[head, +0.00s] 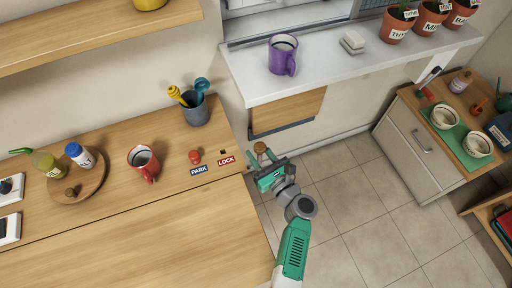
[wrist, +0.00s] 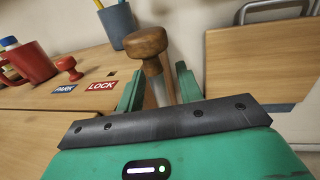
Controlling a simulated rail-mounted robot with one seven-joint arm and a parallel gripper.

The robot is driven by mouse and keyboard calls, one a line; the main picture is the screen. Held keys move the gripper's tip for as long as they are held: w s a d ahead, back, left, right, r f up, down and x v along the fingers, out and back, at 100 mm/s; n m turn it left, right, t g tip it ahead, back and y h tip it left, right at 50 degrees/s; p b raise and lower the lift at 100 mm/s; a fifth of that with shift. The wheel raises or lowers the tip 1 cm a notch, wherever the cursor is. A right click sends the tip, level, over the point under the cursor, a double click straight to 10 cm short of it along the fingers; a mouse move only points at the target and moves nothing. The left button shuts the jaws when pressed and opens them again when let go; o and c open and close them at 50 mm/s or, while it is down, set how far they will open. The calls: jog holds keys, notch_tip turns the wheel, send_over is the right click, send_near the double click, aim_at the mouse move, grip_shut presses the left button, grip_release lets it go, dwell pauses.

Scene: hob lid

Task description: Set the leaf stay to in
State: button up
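A round wooden knob (head: 260,147) on a pale metal stem stands just beyond my gripper, beside the right end of the wooden counter; it may be the leaf stay, but no label on it shows. In the wrist view the knob (wrist: 147,43) is large, and its stem appears between the fingers. My gripper (head: 268,165) is open, its fingers apart with gaps beside the stem (wrist: 160,77). The stem's lower end is hidden behind the gripper body. A wooden leaf panel (head: 287,108) hangs under the white sill.
A red knob (head: 194,157) stands by the PARK (head: 199,170) and LOCK (head: 226,161) labels. A red mug (head: 143,162) and a utensil cup (head: 195,110) are on the counter. The tiled floor at right is clear up to a grey cabinet (head: 420,142).

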jog(key=p+v, duration=0.1)
jog(key=v, duration=0.5)
jog(key=shift+s, duration=0.1)
dwell(0.3)
